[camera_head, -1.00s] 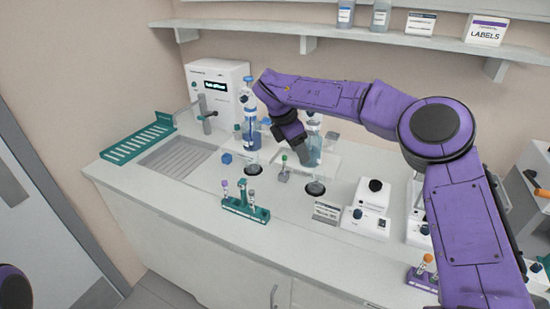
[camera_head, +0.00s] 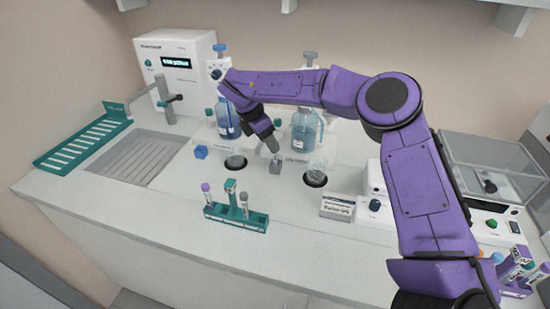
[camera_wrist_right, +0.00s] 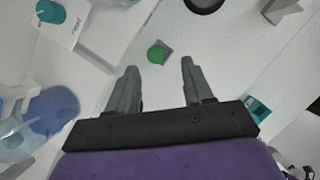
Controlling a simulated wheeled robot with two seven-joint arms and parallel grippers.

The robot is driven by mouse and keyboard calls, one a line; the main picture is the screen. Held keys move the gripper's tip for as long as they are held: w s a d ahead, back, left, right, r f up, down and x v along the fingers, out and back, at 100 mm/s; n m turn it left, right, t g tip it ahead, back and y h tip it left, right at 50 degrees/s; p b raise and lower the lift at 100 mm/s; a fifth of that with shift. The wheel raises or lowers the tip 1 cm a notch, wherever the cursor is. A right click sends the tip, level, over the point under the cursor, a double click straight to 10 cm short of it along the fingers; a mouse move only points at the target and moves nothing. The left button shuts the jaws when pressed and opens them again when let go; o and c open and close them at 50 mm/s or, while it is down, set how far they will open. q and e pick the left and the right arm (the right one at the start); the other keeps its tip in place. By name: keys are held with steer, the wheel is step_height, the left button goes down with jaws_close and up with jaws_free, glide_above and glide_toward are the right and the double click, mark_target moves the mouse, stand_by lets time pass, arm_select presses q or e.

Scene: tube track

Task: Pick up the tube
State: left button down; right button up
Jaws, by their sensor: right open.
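A tube with a round green cap (camera_wrist_right: 156,53) stands in a small grey block (camera_wrist_right: 166,45) in the right wrist view, seen from above. The cap lies between and slightly beyond the two fingertips of my open right gripper (camera_wrist_right: 159,66), and nothing is held. In the head view my right gripper (camera_head: 271,146) points down just above the grey block (camera_head: 275,167) and hides the green cap. A teal rack (camera_head: 237,218) in front holds a purple-capped tube (camera_head: 206,194) and a grey-capped tube (camera_head: 244,204). My left gripper is not in view.
Blue-liquid bottles (camera_head: 227,120) (camera_head: 306,130) stand behind the block. Glass vessels sit in dark rings (camera_head: 235,161) (camera_head: 316,178) on either side. The front counter (camera_head: 300,250) is clear.

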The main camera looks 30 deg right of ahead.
mark_target(276, 159)
steer(key=p+x, duration=0.1)
steer(key=x, duration=0.2)
steer(key=d+p+x, duration=0.1)
steer(key=p+x, duration=0.1)
steer(key=shift+d+f, duration=0.1)
steer(key=shift+d, duration=0.1)
steer(key=shift+d+f, duration=0.1)
steer(key=shift+f, duration=0.15)
steer(key=c, duration=0.9)
